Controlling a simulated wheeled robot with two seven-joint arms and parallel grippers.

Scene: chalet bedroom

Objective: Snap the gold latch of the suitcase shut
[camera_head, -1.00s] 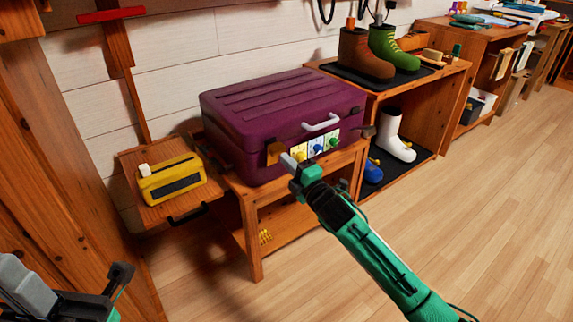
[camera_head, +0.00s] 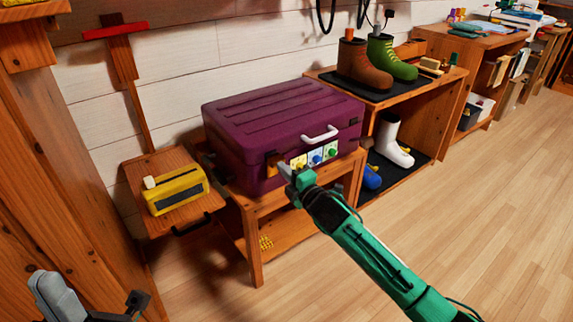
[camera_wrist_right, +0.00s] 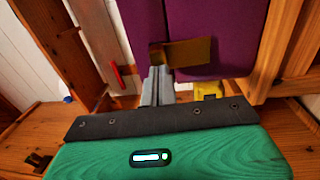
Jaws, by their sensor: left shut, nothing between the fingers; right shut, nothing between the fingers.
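A closed purple suitcase (camera_head: 285,125) lies on a low wooden bench. Its gold latch (camera_head: 272,162) is at the left of the front face, left of three coloured dials (camera_head: 315,155). In the right wrist view the gold latch (camera_wrist_right: 190,52) is a plate reaching across the seam between the two purple halves. My right gripper (camera_head: 286,167) is shut and empty. Its grey fingertips are at the latch, partly overlapping its left end in the wrist view; whether they touch is unclear. My left gripper (camera_head: 45,283) is shut and empty at the lower left, away from the suitcase.
A yellow box-like object (camera_head: 175,190) sits on a wooden surface left of the suitcase. A wooden shelf (camera_head: 440,100) with boots stands at right. The floor (camera_head: 480,210) at right is clear. A wooden post stands at far left.

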